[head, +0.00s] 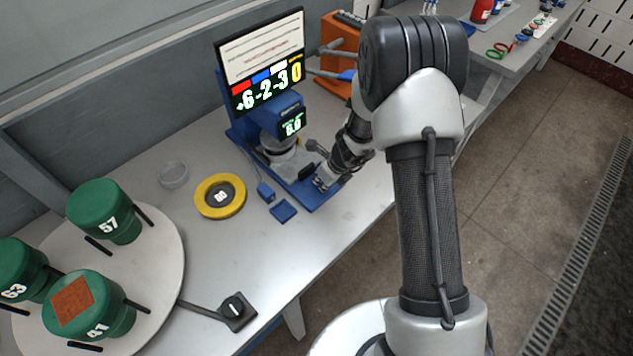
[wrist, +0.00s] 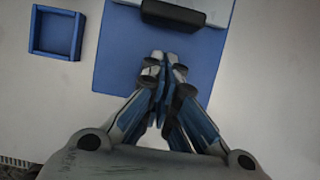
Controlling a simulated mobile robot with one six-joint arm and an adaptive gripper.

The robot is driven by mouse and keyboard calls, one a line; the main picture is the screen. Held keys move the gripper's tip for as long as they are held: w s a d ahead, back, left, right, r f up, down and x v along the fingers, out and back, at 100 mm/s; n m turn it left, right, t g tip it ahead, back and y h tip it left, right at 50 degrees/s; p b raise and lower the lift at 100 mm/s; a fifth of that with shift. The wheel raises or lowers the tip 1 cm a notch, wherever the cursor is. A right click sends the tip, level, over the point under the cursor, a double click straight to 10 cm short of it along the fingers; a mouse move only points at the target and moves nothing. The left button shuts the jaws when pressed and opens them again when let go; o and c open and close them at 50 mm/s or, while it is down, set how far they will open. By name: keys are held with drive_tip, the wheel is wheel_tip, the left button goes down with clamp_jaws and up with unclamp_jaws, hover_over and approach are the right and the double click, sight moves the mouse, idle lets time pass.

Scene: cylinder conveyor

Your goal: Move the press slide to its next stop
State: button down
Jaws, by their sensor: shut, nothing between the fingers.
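The blue press (head: 262,125) stands on the table under a panel reading "+6 -2 -3 0". Its small green display (head: 292,123) is hard to read exactly. A blue plate (head: 318,193) extends from its front, also seen in the wrist view (wrist: 112,70). A dark bar-shaped handle (wrist: 172,14), probably on the press slide, crosses the plate; it shows in the head view too (head: 308,171). My gripper (head: 322,183) is shut and empty over the plate, its fingertips (wrist: 165,70) on the near side of the bar. I cannot tell whether they touch it.
A small blue square tray (head: 283,211) lies left of the plate. A yellow ring marked 80 (head: 220,197) and a clear dish (head: 174,175) are further left. Green cylinders (head: 105,212) stand on a round turntable (head: 150,270).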

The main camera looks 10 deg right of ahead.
drive_tip(key=s+p+v, duration=0.1)
drive_tip(key=p+v, duration=0.3)
drive_tip(key=v, duration=0.6)
drive_tip(key=shift+d, duration=0.35)
drive_tip(key=s+a+r+n+b, duration=0.1)
drive_tip(key=s+a+r+n, duration=0.15)
drive_tip(key=r+n, duration=0.3)
drive_tip(key=s+a+r+n+y+b, duration=0.1)
drive_tip(key=s+r+n, duration=0.25)
drive_tip(key=r, duration=0.25)
drive_tip(key=s+a+r+n+b, duration=0.1)
drive_tip(key=s+r+n, duration=0.2)
drive_tip(key=r+n, duration=0.3)
drive_tip(key=s+d+r+n+h+b, duration=0.1)
drive_tip(key=s+d+r+n, duration=0.1)
drive_tip(key=s+n, duration=0.5)
drive_tip(key=s+d+r+n+t+h+b, duration=0.1)
drive_tip(key=s+d+r+n+h+b, duration=0.1)
drive_tip(key=s+n, duration=0.4)
drive_tip(key=s+d+r, duration=0.1)
drive_tip(key=s+d, duration=0.1)
drive_tip(key=s, duration=0.3)
drive_tip(key=shift+n+h, duration=0.3)
drive_tip(key=shift+n, duration=0.1)
